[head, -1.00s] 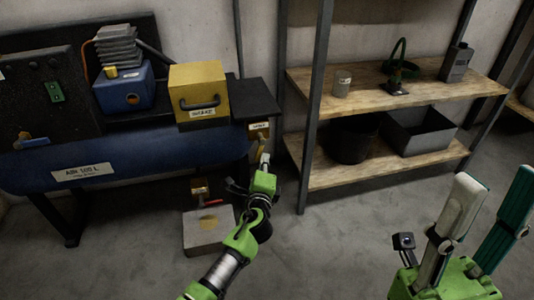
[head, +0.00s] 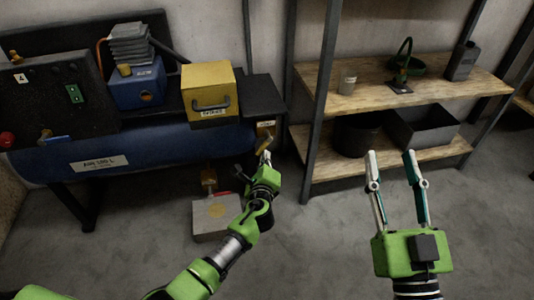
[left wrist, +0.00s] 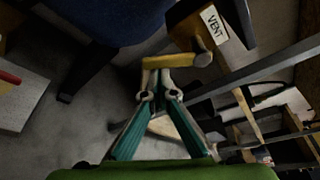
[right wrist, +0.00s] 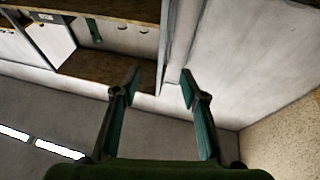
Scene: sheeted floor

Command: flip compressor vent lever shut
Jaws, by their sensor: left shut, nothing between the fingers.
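The blue compressor tank (head: 150,150) stands at the left. At its right end is a tan block (head: 265,133) with a small label, which reads VENT in the left wrist view (left wrist: 215,27). Beneath this label the yellow vent lever (left wrist: 165,62) lies roughly sideways, with a grey knob (left wrist: 203,60) at its right. My left gripper (head: 266,158) is shut and empty, its fingertips right at the yellow lever; I cannot tell whether they touch. My right gripper (head: 392,158) is open and empty, in the air in front of the shelf.
A yellow box (head: 207,88) and a blue unit (head: 138,88) sit above the tank. Below the tank is a grey block (head: 214,216) with a red handle (head: 224,193). A shelf post (head: 318,110) rises right of the vent. The floor in front is clear.

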